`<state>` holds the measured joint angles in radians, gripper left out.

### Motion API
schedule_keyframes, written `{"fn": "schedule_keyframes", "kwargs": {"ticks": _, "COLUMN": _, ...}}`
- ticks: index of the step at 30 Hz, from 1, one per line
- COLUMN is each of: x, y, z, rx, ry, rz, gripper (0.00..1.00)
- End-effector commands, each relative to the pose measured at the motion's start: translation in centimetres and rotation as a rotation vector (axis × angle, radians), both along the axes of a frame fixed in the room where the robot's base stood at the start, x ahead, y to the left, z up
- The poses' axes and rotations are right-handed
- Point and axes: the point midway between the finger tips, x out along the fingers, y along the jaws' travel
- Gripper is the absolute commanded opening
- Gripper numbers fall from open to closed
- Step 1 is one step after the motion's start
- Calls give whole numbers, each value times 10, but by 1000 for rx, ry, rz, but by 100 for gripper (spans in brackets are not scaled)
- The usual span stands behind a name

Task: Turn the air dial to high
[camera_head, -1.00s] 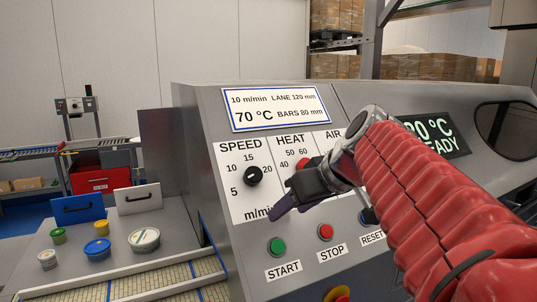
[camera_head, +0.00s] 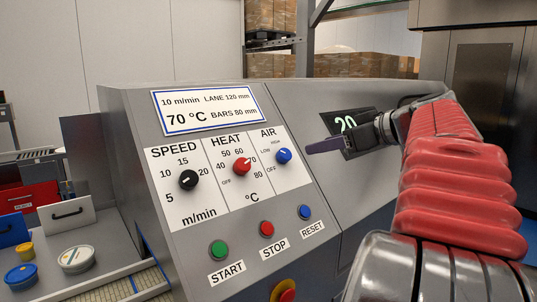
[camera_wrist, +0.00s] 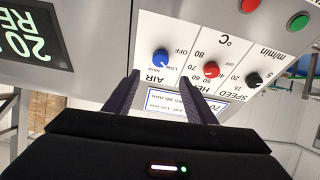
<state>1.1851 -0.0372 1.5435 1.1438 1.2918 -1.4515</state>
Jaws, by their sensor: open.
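The blue air dial (camera_head: 284,156) is on the right of the white control panel, beside its OFF, LOW and HIGH marks. Its pale pointer line seems to point up and left, towards LOW, but it is small. My gripper (camera_head: 312,147) is to the right of the dial in the head view, pointing left, with nothing in it. In the wrist view, which is upside down, my gripper (camera_wrist: 160,76) has its two dark fingers apart. The air dial (camera_wrist: 160,58) shows just beyond the gap between the tips, not touched as far as I can see.
The red heat dial (camera_head: 242,166) and black speed dial (camera_head: 188,180) sit left of the air dial. Green start (camera_head: 219,250), red stop (camera_head: 267,228) and blue reset (camera_head: 304,212) buttons are below. A display (camera_head: 350,132) is partly behind my gripper.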

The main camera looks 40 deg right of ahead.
Motion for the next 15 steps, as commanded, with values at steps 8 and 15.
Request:
{"fn": "schedule_keyframes", "kwargs": {"ticks": 8, "x": 3, "y": 1, "z": -1, "rx": 2, "ry": 2, "rz": 1, "gripper": 50}}
{"fn": "schedule_keyframes", "kwargs": {"ticks": 15, "x": 22, "y": 3, "z": -9, "rx": 3, "ry": 3, "rz": 4, "gripper": 50}}
